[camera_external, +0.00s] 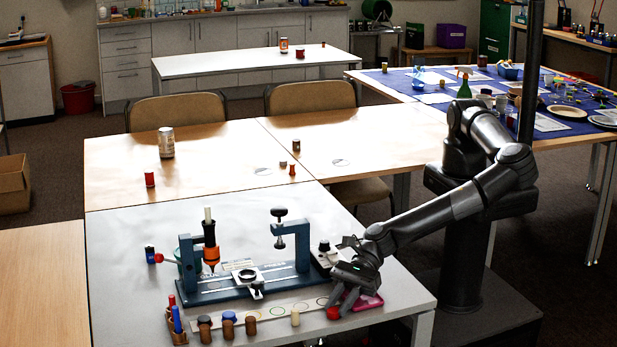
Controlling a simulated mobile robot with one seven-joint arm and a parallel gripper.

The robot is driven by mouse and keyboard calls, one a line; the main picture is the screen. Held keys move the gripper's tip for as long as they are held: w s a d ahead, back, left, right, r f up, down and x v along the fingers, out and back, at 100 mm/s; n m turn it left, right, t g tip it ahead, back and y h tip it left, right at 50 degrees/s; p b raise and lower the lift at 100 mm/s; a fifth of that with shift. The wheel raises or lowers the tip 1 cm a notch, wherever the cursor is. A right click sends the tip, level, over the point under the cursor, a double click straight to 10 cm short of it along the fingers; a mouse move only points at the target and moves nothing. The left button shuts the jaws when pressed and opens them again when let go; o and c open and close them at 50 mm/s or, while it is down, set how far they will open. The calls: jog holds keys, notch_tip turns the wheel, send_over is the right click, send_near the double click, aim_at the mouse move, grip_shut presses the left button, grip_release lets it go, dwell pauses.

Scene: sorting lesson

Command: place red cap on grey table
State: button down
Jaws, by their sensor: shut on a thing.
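The red cap (333,313) is small and round, low at the tips of my gripper (341,303), near the front right of the grey table (130,290). My gripper points down and is shut on the red cap. The fingers partly cover it, and I cannot tell whether it touches the table or the strip beneath. The grey table bears a blue-framed press (240,282) in its middle.
A pale strip with coloured rings (275,312) runs along the front. A pink pad (368,302) lies right of my gripper. The table's left part is mostly clear.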

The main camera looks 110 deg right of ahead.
jog(key=shift+s+d+f, duration=0.1)
jog(key=shift+s+f, duration=0.05)
jog(key=shift+f, duration=0.55)
jog(key=c, duration=1.2)
grip_release()
jog(key=shift+f, duration=0.1)
jog(key=shift+c, duration=0.2)
jog(key=shift+r, duration=0.35)
jog(key=shift+s+d+r, duration=0.1)
jog(key=shift+d+r, duration=0.05)
jog(key=shift+r, duration=0.1)
jog(key=v, duration=1.1)
jog(key=shift+s+r, duration=0.2)
jog(key=shift+r, duration=0.3)
jog(key=shift+d, duration=0.1)
